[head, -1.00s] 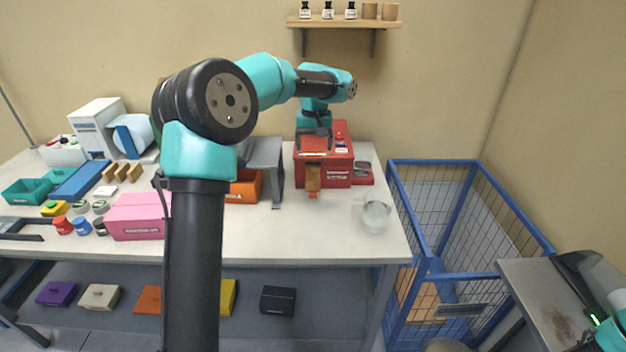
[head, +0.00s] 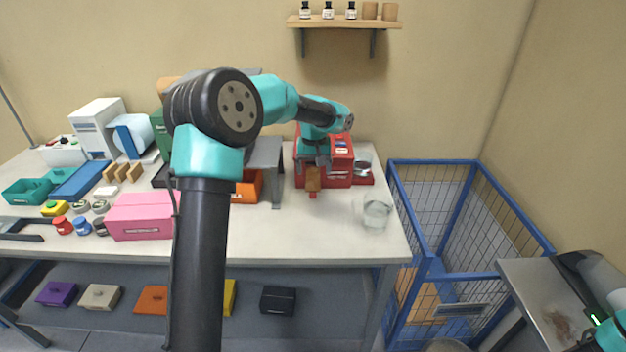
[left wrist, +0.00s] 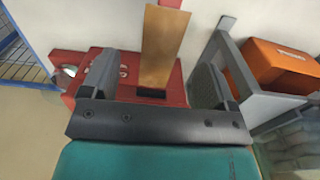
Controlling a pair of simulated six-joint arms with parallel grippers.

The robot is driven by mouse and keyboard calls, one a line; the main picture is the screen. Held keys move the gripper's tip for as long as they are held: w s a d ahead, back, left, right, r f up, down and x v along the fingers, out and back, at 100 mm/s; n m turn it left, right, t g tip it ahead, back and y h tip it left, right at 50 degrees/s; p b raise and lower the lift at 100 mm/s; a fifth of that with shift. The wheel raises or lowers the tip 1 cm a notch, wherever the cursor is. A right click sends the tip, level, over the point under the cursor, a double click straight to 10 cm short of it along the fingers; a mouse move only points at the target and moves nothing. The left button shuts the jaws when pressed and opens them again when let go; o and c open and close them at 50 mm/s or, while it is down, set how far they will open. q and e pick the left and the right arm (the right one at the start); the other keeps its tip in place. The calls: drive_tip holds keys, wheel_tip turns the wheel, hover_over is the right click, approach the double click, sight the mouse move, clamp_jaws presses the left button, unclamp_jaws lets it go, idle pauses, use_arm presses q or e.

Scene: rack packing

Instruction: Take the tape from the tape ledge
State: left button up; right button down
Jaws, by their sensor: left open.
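A flat brown strip (head: 313,180), which looks like the tape, stands out at the front of a red box (head: 340,172) on the bench. In the left wrist view the brown strip (left wrist: 163,45) shows between the fingers, with a black piece at its lower end and the red box (left wrist: 125,80) behind. My left gripper (head: 315,164) is over the front of the red box, at the strip's upper end. Its fingers (left wrist: 155,78) are open, one on each side of the strip, with gaps visible. The gripper partly hides the box.
A grey stand (head: 266,152) with an orange box (head: 248,187) is just left of the red box. A clear glass (head: 376,213) stands to the front right. A blue wire cage (head: 428,262) is right of the bench.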

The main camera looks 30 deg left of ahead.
sight(313, 183)
use_arm(q)
drive_tip(key=shift+a+f, duration=0.15)
drive_tip(key=shift+f, duration=2)
drive_tip(key=shift+f, duration=0.25)
drive_tip(key=shift+c, duration=0.4)
drive_tip(key=c, duration=0.9)
